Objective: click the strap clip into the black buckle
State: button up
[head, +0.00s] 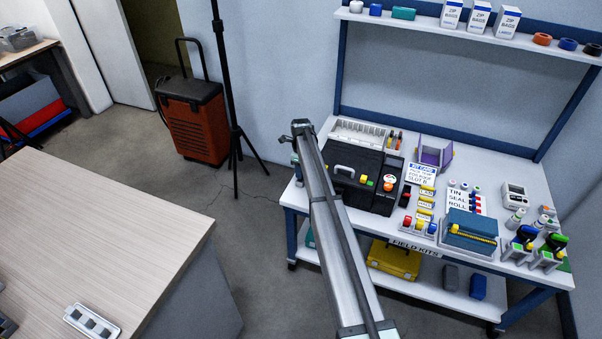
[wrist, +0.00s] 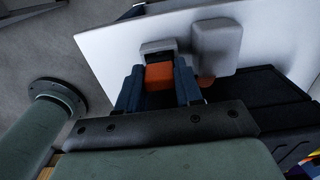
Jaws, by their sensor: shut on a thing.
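In the wrist view my gripper (wrist: 158,85) has its two dark blue fingers closed on an orange piece (wrist: 160,76), which looks like the strap clip. Directly beyond the orange piece is a small grey-rimmed dark block (wrist: 158,49). It may be the buckle, but I cannot tell for sure. The orange piece looks close against it; whether they touch or are joined is unclear. The black case (head: 375,180) stands on the workbench in the head view, and dark panels of it seem to show at the right of the wrist view. My gripper is not clearly visible in the head view.
A grey rounded block (wrist: 217,46) sits close to the right finger. The white workbench (head: 413,170) holds a blue box (head: 468,232), labelled cards and bottles. A yellow case (head: 394,259) is on its lower shelf. A black tripod pole (head: 222,80) stands at its left.

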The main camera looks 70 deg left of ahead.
notch_tip(320, 180, up, 16)
jog(key=shift+r, duration=0.25)
dwell(0.6)
jog(key=shift+w+d+f, duration=0.6)
jog(key=shift+w+d, duration=0.45)
jog(key=shift+w, duration=0.4)
jog(key=shift+w+d+f, duration=0.55)
jog(key=shift+w+d, duration=0.45)
jog(key=shift+w, duration=0.4)
jog(key=shift+w+d+f, duration=0.6)
jog(key=shift+w+d, duration=0.45)
jog(key=shift+w, duration=0.4)
jog(key=shift+w, duration=0.1)
jog(key=shift+w+d, duration=1)
jog(key=shift+w, duration=0.4)
jog(key=shift+w+d, duration=1.05)
jog(key=shift+w, duration=0.35)
jog(key=shift+w+d, duration=1)
jog(key=shift+w, duration=0.4)
jog(key=shift+w+d, duration=1.05)
jog(key=shift+w, duration=0.4)
jog(key=shift+w+d, duration=1)
jog(key=shift+w, duration=0.45)
jog(key=shift+w+d, duration=1.05)
jog(key=shift+w, duration=0.4)
